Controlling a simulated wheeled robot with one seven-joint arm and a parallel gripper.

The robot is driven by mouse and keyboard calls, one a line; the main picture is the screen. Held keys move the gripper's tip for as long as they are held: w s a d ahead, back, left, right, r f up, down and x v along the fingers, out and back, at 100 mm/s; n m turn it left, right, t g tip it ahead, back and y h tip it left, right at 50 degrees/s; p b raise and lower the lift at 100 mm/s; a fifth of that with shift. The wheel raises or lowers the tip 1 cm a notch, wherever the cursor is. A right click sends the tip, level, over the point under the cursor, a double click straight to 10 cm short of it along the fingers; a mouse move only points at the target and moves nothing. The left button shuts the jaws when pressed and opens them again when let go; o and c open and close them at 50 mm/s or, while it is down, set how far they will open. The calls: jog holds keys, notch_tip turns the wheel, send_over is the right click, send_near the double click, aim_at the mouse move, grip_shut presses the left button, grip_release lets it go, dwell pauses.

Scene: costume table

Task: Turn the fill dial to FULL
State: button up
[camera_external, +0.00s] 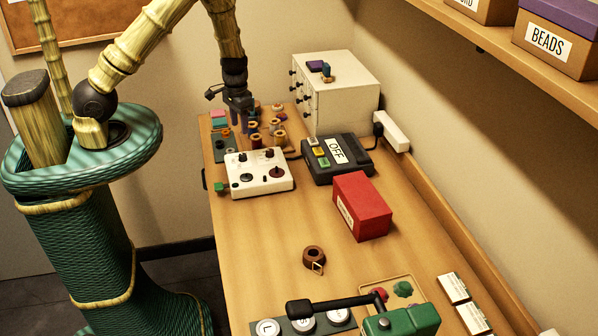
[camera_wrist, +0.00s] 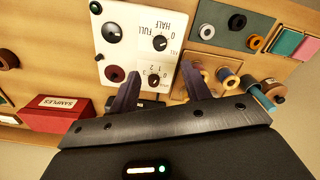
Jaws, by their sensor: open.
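The white control box (camera_external: 260,184) stands on the table with several dark knobs on top. In the wrist view the box (camera_wrist: 127,47) shows a black dial (camera_wrist: 160,43) beside the printed words HALF and FULL; its pointer is too small to read surely. A second dial (camera_wrist: 154,80) has small numbers beside it, and a dark red knob (camera_wrist: 115,73) sits near it. My gripper (camera_external: 242,118) hangs above the far end of the table, behind the box. In the wrist view its fingers (camera_wrist: 160,75) are spread apart, with nothing held between them.
A dark device with an OFF sign (camera_external: 337,151) is right of the box, with a red box (camera_external: 362,207) in front. Thread spools (camera_external: 280,136) and a white drawer cabinet (camera_external: 341,90) stand behind. A brown tape roll (camera_external: 314,257) lies nearer; the wood around it is bare.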

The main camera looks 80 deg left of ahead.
aim_at(242, 155)
notch_tip(242, 155, down, 12)
jog(key=shift+r+p, duration=0.2)
jog(key=shift+p, duration=0.15)
jog(key=c, duration=1)
